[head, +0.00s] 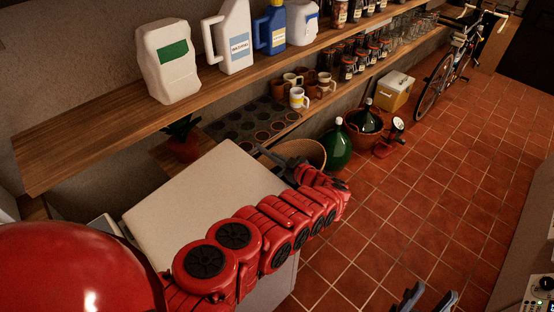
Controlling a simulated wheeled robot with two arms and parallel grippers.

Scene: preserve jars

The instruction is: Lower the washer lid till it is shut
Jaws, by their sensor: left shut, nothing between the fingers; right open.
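The washer's pale lid (205,190) is a broad flat panel left of centre in the head view. My red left arm crosses in front of its near side and hides that edge. I cannot tell how far the lid stands from the washer's rim. Part of the washer's pale body (275,293) shows below the arm. My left gripper (266,153) is shut and empty, near the lid's far right corner; I cannot tell if it touches. My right gripper (425,299) is open and empty at the bottom edge, its dark fingertips apart.
A wooden shelf (80,143) with several jugs runs behind the washer. A lower shelf holds mugs (299,98) and jars. A potted plant (183,145), a basket (300,151) and a green demijohn (336,148) stand close by.

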